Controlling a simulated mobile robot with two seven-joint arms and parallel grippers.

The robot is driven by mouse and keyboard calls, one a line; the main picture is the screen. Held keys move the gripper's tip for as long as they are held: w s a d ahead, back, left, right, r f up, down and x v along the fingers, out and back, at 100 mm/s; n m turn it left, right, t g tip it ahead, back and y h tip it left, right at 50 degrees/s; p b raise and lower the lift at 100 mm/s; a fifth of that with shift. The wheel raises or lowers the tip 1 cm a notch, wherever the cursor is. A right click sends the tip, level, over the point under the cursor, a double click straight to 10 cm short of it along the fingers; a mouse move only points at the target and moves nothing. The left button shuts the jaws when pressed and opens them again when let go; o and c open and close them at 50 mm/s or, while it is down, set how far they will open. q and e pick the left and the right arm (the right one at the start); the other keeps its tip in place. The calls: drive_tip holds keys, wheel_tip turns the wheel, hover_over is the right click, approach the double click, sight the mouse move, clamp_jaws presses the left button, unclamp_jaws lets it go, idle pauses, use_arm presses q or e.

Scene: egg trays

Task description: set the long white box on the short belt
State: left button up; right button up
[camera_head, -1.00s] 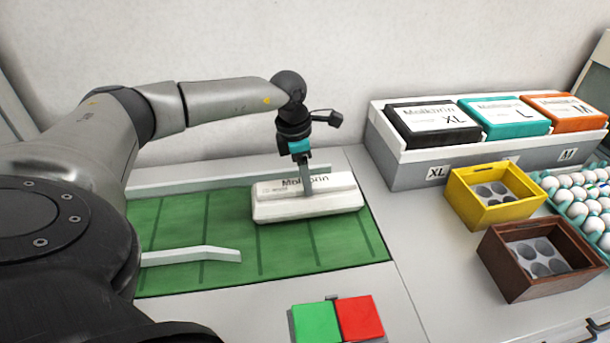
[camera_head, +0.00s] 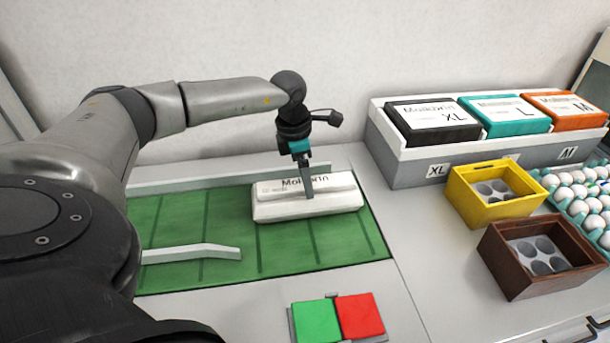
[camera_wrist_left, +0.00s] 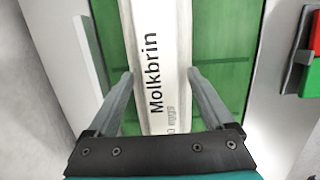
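The long white box (camera_head: 275,207), lettered Molkbrin, lies flat on the green short belt (camera_head: 190,274), towards its right end. My left gripper (camera_head: 308,196) points down over the middle of the box, with its fingers beside the raised top ridge. In the left wrist view, the two fingertips (camera_wrist_left: 160,75) stand apart on either side of the white box (camera_wrist_left: 155,35). A narrow gap shows between the right finger and the ridge, so the gripper looks open. The box's underside is hidden. My right gripper is not in view.
Pale guide rails (camera_head: 205,251) border the belt. Green (camera_head: 315,321) and red (camera_head: 360,316) buttons are in front.

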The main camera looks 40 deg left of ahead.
use_arm(q)
drive_tip(key=shift+o, duration=0.6)
drive_tip(key=shift+s+f, duration=0.1)
drive_tip(key=shift+f, duration=0.05)
wheel_tip(320, 180, up, 15)
drive_tip(key=s+a+p, duration=0.1)
drive_tip(key=shift+s+a+p, duration=0.25)
drive_tip(key=shift+s+p, duration=0.1)
drive_tip(key=shift+p, duration=0.05)
